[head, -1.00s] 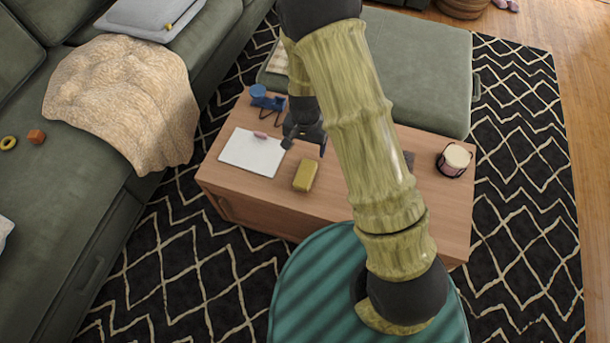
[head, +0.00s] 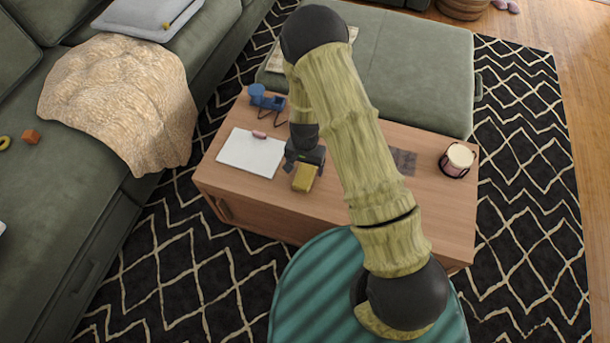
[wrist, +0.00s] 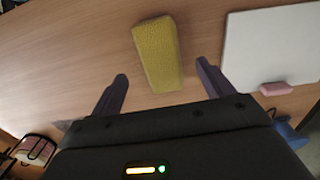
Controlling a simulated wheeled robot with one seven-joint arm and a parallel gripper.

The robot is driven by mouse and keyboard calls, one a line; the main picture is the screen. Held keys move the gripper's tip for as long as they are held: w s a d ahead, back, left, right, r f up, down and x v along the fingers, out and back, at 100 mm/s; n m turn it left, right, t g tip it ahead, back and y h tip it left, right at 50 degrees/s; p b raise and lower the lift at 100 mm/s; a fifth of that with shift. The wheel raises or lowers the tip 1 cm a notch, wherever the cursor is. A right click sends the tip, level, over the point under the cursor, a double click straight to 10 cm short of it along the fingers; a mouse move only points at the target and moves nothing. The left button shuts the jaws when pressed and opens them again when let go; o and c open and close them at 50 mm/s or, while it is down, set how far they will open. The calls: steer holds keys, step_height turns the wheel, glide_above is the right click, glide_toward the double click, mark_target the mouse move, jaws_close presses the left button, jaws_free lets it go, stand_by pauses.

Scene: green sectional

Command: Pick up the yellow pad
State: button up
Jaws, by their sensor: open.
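The yellow pad (head: 304,178) is a small block lying on the wooden coffee table (head: 410,213), near its front edge in the head view. In the wrist view the pad (wrist: 157,54) lies ahead of my gripper (wrist: 162,85), with its near end roughly level with the two fingertips and between their lines. The fingers are apart and hold nothing. In the head view my gripper (head: 304,158) is over the table right at the pad, hiding its far end. I cannot tell the exact height above the table.
A white board (head: 251,152) with a pink eraser (head: 259,135) lies left of the pad. A blue object (head: 266,98) stands behind it. A dark flat piece (head: 403,161) and a candle jar (head: 458,159) are to the right. The front-right tabletop is clear.

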mark_target(305, 173)
steer(key=shift+w+f+b, duration=0.1)
steer(key=shift+f+b, duration=0.65)
steer(key=shift+f, duration=1.9)
steer(key=c, duration=1.1)
steer(key=shift+c, duration=0.2)
steer(key=shift+r, duration=0.15)
step_height(305, 173, up, 10)
steer(key=shift+f+p, duration=0.1)
steer(key=shift+p, duration=1.1)
